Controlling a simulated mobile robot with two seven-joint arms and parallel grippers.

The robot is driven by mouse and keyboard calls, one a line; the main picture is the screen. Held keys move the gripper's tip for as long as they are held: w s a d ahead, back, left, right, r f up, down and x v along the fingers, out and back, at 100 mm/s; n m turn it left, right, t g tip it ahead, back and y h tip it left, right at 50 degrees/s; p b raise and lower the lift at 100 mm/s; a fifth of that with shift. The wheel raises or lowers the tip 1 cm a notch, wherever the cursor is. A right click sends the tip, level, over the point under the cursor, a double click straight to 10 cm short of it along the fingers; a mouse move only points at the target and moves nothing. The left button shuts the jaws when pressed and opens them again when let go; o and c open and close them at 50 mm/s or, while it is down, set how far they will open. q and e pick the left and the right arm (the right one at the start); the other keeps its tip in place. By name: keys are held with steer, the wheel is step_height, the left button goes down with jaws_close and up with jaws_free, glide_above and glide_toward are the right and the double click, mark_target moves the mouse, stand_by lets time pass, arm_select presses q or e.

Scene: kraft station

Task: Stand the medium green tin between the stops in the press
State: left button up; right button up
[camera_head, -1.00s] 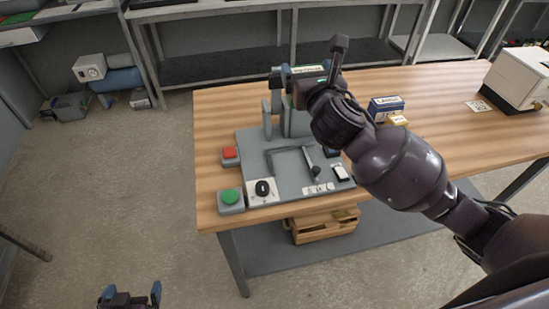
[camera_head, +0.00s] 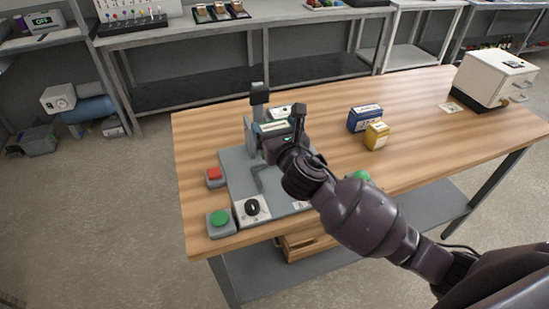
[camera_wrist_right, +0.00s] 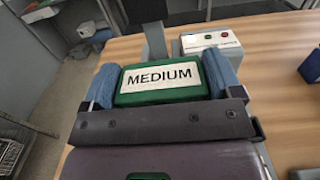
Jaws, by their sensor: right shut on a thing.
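The medium green tin (camera_wrist_right: 165,78), with a white label reading MEDIUM, is between the blue finger pads of my right gripper (camera_wrist_right: 160,85) in the right wrist view. In the head view my right gripper (camera_head: 268,138) is over the press's grey base plate (camera_head: 236,172), close to its upright parts (camera_head: 259,95). My gripper and arm hide most of the tin there. The stops are mostly hidden, and I cannot tell whether the tin touches the base. A grey post (camera_wrist_right: 155,40) stands just beyond the tin in the wrist view. My left gripper is out of view.
A red button (camera_head: 213,174), a green button (camera_head: 219,218) and a black knob (camera_head: 252,207) sit along the press's near and left sides. A blue tin (camera_head: 365,118) and a yellow tin (camera_head: 377,136) stand to the right. A white machine (camera_head: 493,77) stands farther right.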

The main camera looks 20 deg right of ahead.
step_height(320, 180, down, 5)
steer(key=shift+r+b, duration=0.1)
steer(key=shift+b, duration=0.4)
steer(key=shift+f+b, duration=0.6)
steer(key=shift+f, duration=1.4)
steer(key=shift+f, duration=0.15)
steer(key=o, duration=0.8)
steer(key=s, duration=1.2)
steer(key=shift+d, duration=0.2)
